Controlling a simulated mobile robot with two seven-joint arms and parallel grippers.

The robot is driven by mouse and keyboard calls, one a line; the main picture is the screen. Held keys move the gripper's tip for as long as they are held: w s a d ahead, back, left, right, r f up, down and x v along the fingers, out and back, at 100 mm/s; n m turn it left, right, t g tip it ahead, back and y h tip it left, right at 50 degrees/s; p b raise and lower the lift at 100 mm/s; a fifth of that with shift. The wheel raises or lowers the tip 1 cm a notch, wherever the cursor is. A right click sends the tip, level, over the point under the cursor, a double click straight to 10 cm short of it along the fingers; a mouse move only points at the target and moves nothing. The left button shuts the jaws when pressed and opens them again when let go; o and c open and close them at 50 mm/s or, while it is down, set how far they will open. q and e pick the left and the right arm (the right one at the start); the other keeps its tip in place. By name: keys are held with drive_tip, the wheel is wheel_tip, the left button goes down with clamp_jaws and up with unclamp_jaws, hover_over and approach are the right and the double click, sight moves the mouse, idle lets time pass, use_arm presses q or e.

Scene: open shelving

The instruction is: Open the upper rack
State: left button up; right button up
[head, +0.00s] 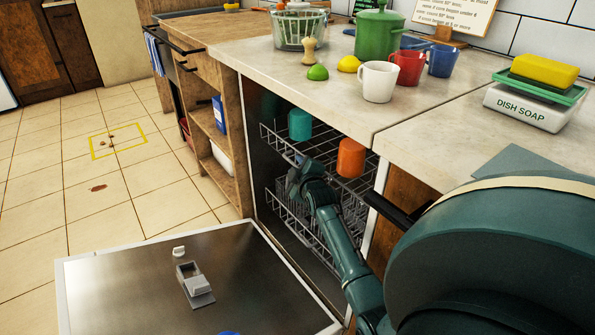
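The dishwasher stands open under the counter, its door (130,285) folded down flat. The upper rack (277,145) is a wire rack holding a teal cup (300,125) and an orange cup (351,158). My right gripper (294,180) is at the front of the dishwasher opening, just below or at the upper rack's front edge. I cannot tell whether it touches the wire. Its fingers are small and dark, and whether they are open or shut is unclear. My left gripper is out of view.
A lower rack (285,208) sits below, partly hidden by my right arm. The door bears a small grey dispenser (192,280). The counter (300,75) holds mugs, a green pot (378,35) and fruit. The tiled floor (80,190) at left is mostly clear.

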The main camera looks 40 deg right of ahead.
drive_tip(key=shift+c, duration=0.3)
clamp_jaws()
idle(0.4)
